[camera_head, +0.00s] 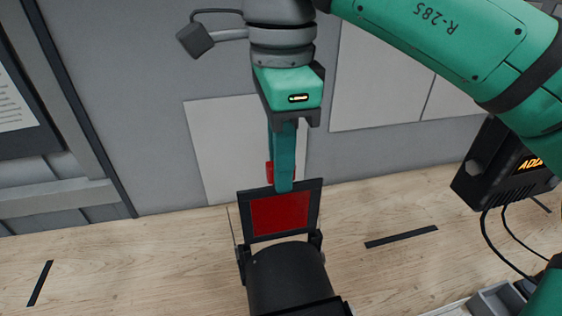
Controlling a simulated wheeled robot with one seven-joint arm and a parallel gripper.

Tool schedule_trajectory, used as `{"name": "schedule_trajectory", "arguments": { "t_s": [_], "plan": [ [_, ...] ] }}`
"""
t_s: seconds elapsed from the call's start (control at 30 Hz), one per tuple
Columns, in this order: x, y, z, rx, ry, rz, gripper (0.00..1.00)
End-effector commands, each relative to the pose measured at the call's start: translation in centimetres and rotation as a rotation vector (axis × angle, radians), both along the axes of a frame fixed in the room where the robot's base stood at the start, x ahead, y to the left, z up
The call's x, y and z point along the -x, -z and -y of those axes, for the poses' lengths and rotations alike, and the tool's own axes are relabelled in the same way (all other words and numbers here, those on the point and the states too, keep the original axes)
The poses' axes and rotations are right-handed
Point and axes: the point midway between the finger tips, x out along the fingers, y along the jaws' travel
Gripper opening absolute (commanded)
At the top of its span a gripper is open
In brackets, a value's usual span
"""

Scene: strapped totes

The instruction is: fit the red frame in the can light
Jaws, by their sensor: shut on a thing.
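The red frame (279,214) is a square red panel with a dark border. It stands nearly upright, slightly tilted in the picture. My gripper (283,187) comes down from above and is shut on its top edge; a small red piece shows beside the fingers. The can light (288,277) is a black cylinder with dark brackets at its sides, at the bottom middle. The frame's lower edge is at the can light's far end, between the brackets. I cannot tell whether it sits in the holder or only in front of it.
A grey panelled wall (160,120) stands behind. The wooden surface (130,260) has black tape strips (401,237) and is mostly clear on both sides. A black box with cables (505,165) is at the right, and a grey tray (497,300) at the bottom right.

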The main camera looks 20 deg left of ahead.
Motion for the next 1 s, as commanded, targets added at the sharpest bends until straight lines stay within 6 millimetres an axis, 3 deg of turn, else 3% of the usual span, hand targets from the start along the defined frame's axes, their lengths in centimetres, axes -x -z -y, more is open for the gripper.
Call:
{"name": "schedule_trajectory", "arguments": {
  "t_s": [1.0],
  "plan": [
    [0.0,2.2,0.0,0.001,0.001,-0.001,0.0]
  ]
}}
